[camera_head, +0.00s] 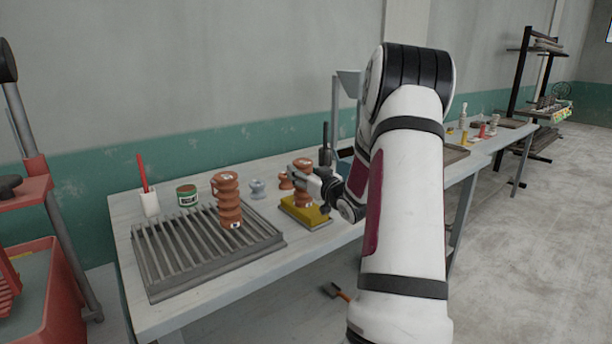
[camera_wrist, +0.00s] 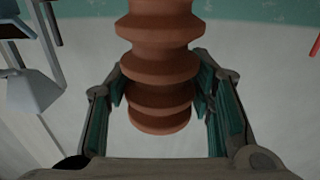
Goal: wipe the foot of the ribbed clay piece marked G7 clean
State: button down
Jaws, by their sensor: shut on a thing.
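My gripper (camera_head: 316,185) is shut on a ribbed brown clay piece (camera_head: 302,166). In the wrist view the clay piece (camera_wrist: 158,35) stands between the two green-lined fingers of my gripper (camera_wrist: 160,88). In the camera_head view the piece is upright over a yellow sponge-like block (camera_head: 303,212); I cannot tell whether its foot touches the block. A second ribbed clay piece (camera_head: 228,195) stands on the slatted grey rack (camera_head: 165,265) and bears small pale labels. No G7 mark is readable on either piece.
A white cup (camera_head: 149,204) with a red tool, a green tin (camera_head: 187,196), a small grey ribbed piece (camera_head: 258,189) and a small brown one (camera_head: 286,180) stand along the back of the table (camera_head: 200,319). A red bin (camera_head: 50,300) is at left.

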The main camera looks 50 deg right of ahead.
jog(key=shift+a+b+x, duration=0.15)
jog(key=shift+b+x, duration=0.1)
jog(key=shift+x, duration=0.7)
jog(key=shift+a+b+x, duration=0.15)
jog(key=shift+b+x, duration=0.05)
jog(key=shift+x, duration=0.7)
jog(key=d+p+v, duration=0.1)
jog(key=p+v, duration=0.1)
jog(key=v, duration=0.6)
jog(key=shift+p, duration=0.4)
jog(key=shift+f, duration=0.15)
jog(key=a+b+x, duration=0.1)
jog(key=b+x, duration=0.1)
jog(key=x, duration=0.6)
dwell(0.3)
jog(key=d+p+v, duration=0.1)
jog(key=p+v, duration=0.1)
jog(key=v, duration=0.6)
jog(key=shift+p, duration=0.3)
dwell(0.7)
jog(key=a+b+x, duration=0.1)
jog(key=b+x, duration=0.1)
jog(key=x, duration=0.6)
dwell(0.9)
